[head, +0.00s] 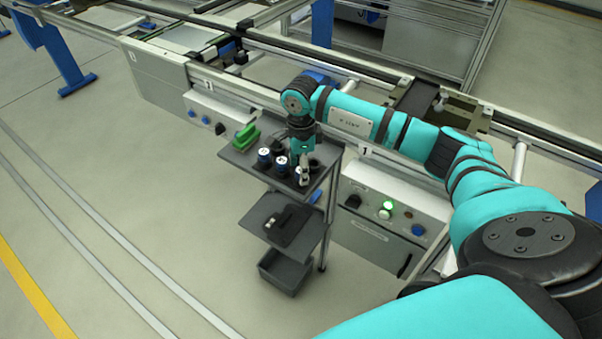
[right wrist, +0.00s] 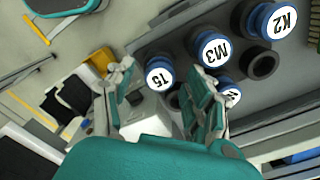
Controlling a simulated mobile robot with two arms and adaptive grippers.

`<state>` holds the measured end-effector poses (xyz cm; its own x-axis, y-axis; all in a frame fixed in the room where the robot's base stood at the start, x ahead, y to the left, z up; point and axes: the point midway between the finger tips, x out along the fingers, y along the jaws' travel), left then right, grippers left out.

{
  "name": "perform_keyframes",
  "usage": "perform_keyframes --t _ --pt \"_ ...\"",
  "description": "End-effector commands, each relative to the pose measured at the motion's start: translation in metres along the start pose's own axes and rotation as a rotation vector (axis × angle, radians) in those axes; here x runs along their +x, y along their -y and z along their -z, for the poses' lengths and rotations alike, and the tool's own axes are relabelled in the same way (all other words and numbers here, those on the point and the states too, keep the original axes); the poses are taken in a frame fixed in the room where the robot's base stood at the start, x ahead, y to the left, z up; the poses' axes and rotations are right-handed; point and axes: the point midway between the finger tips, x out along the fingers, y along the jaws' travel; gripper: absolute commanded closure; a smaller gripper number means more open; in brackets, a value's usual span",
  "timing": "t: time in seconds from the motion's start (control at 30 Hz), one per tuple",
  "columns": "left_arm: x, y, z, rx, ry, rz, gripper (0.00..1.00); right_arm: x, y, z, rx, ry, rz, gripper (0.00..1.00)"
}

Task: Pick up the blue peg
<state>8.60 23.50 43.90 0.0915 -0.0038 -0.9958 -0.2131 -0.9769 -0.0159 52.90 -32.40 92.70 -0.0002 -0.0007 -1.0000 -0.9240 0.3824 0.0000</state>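Several short pegs with blue bodies and white lettered tops stand on the top shelf of a grey cart. In the right wrist view they include the peg marked T5 (right wrist: 160,73), the peg marked M3 (right wrist: 211,49) and the peg marked K2 (right wrist: 272,20). Another blue peg (right wrist: 229,91) is partly hidden behind a finger. In the head view blue pegs (head: 264,157) stand left of my right gripper (head: 303,172). In the wrist view that gripper is open, with T5 appearing between its fingertips; whether they touch it is unclear. My left gripper is not in view.
The cart's top shelf (head: 235,155) also holds a green object (head: 246,136) at its left end. A lower shelf (head: 262,222) holds a dark item, with a bin (head: 285,272) below. The conveyor line with a control box (head: 385,212) stands close behind. The left floor is clear.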

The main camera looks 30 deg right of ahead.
Motion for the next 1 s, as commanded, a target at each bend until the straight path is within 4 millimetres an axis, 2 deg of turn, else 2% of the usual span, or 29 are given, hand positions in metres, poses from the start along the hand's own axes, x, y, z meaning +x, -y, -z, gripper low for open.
perform_keyframes --t 0.03,0.3,0.4,0.77,1.0 --pt "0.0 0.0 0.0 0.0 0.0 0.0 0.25 0.0 0.0 0.0 0.0 0.0 0.0 0.54" --pt "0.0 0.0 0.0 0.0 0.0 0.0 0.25 -0.001 0.0 0.0 0.0 0.0 0.0 0.9" --pt "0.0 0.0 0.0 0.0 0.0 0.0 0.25 -0.001 0.0 0.0 0.0 0.0 0.0 1.0" --pt "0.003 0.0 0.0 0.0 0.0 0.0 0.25 -0.005 0.001 0.0 0.001 0.002 0.002 1.0" --pt "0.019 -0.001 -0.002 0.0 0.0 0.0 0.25 -0.035 0.002 -0.001 -0.001 0.003 0.007 1.0"
